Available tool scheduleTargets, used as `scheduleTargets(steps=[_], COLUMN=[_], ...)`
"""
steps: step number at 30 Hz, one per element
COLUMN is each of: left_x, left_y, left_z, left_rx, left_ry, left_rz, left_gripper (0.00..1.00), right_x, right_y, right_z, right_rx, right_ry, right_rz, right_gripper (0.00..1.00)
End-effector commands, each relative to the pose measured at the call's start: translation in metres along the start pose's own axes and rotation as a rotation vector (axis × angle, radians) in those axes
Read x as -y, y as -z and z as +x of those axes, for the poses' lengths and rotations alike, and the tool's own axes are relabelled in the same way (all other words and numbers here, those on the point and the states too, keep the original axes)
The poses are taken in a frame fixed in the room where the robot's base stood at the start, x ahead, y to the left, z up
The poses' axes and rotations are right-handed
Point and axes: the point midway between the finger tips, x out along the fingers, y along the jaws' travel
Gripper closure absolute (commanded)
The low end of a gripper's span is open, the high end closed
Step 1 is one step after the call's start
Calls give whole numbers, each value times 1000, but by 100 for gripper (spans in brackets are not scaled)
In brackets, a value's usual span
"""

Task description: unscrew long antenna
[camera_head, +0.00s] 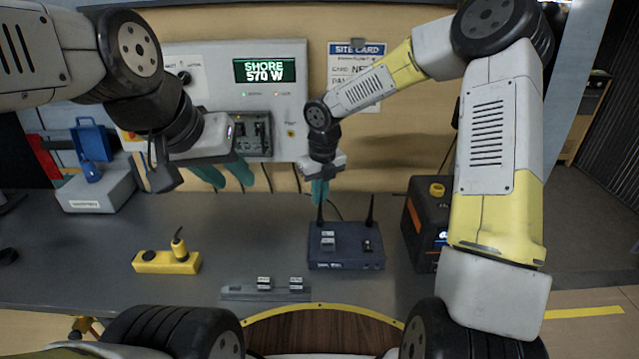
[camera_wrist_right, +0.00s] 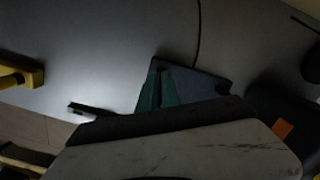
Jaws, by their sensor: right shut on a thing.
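The dark blue router box (camera_head: 340,262) stands on the grey bench, with a thin black antenna at each back corner. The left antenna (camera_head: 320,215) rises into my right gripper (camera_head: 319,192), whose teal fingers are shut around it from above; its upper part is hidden. The right antenna (camera_head: 370,210) stands upright and free. In the right wrist view, the teal fingers (camera_wrist_right: 157,90) are close together over the router (camera_wrist_right: 208,88). My left gripper (camera_head: 226,176) is apart from the router, in front of the wall panel, its two teal fingers spread and nothing visible between them.
A yellow socket block (camera_head: 165,263) lies at left. A grey rail (camera_head: 265,293) with small modules lies before the router. A black and orange unit (camera_head: 422,225) stands close at its right. A grey box (camera_head: 95,193) is far left. The bench between is clear.

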Motion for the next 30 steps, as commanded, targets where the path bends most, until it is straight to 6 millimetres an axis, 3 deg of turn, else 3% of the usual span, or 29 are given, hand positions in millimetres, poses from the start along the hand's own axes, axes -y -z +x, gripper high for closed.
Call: scheduleTargets(steps=[9,17,18,20,30], left_x=[0,0,0,0,0], left_y=[0,0,0,0,0], left_z=[0,0,0,0,0], left_rx=[0,0,0,0,0], left_ry=[0,0,0,0,0], left_rz=[0,0,0,0,0], left_gripper=[64,64,64,64,64], right_x=[-2,-2,-2,-2,-1], right_y=[0,0,0,0,0], right_z=[1,0,0,0,0], right_rx=[0,0,0,0,-1], right_ry=[-43,-42,-42,-42,-37], right_rz=[-310,-343,-343,-343,-317], right_gripper=[100,100,86,75,74])
